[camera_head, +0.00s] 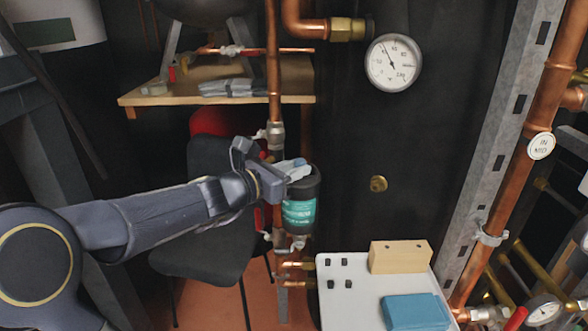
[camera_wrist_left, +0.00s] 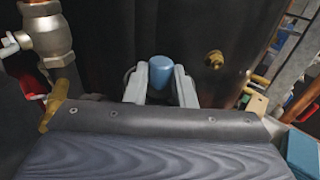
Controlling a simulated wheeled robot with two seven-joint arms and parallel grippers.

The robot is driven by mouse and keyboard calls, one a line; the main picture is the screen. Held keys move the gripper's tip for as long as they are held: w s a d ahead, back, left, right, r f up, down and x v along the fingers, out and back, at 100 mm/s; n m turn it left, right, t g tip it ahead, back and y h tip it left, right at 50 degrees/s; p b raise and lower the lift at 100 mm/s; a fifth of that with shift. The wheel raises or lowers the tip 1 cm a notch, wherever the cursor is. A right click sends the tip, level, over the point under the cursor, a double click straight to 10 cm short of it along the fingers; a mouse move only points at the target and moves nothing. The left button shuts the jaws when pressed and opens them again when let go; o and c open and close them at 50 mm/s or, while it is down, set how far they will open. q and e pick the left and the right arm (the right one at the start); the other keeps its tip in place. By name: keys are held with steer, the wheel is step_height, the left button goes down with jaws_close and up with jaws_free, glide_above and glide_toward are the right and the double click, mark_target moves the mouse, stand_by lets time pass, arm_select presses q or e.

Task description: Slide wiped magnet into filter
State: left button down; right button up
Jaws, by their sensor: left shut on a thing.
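The filter (camera_head: 301,190) is a dark canister with a teal label, mounted on the copper pipe at the centre of the head view. My left gripper (camera_head: 293,168) reaches in from the left and sits right at the top of the filter. In the left wrist view its two pale fingers (camera_wrist_left: 165,84) are shut on the blue end of the magnet (camera_wrist_left: 160,68). The magnet's lower part is hidden, and I cannot tell how deep it sits in the filter. My right gripper is not in view.
A white tray (camera_head: 346,309) at the lower right bears a wooden block (camera_head: 400,257) and a folded blue cloth (camera_head: 416,312). A dark chair (camera_head: 205,258) stands behind my left arm. Copper pipes, valves and a pressure gauge (camera_head: 393,62) surround the filter. A wooden shelf (camera_head: 150,99) is behind.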

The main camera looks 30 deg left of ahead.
arm_select(q)
steer(key=shift+f, duration=0.7)
steer(key=c, duration=1.1)
jaws_free()
steer(key=shift+c, duration=0.2)
steer(key=a+r+p+v, duration=0.1)
steer(key=v, duration=0.6)
steer(key=s+d+f+m+g+h, duration=0.2)
steer(key=s+d+m+g, duration=0.1)
steer(key=s+d+m, duration=0.3)
steer(key=s+d+f+m+g+h, duration=0.2)
steer(key=s+d+m+g, duration=0.1)
steer(key=d+m, duration=0.45)
steer(key=s+d+f+m+g+y, duration=0.2)
steer(key=s+f+m+g+y, duration=0.3)
steer(key=s+f+m, duration=0.9)
step_height(320, 180, up, 23)
steer(key=w+m+p, duration=0.2)
steer(key=m+p, duration=0.1)
steer(key=p, duration=1.7)
steer(key=shift+w+a+r+p, duration=0.2)
steer(key=shift+w+r+p, duration=0.05)
steer(key=shift+p, duration=0.15)
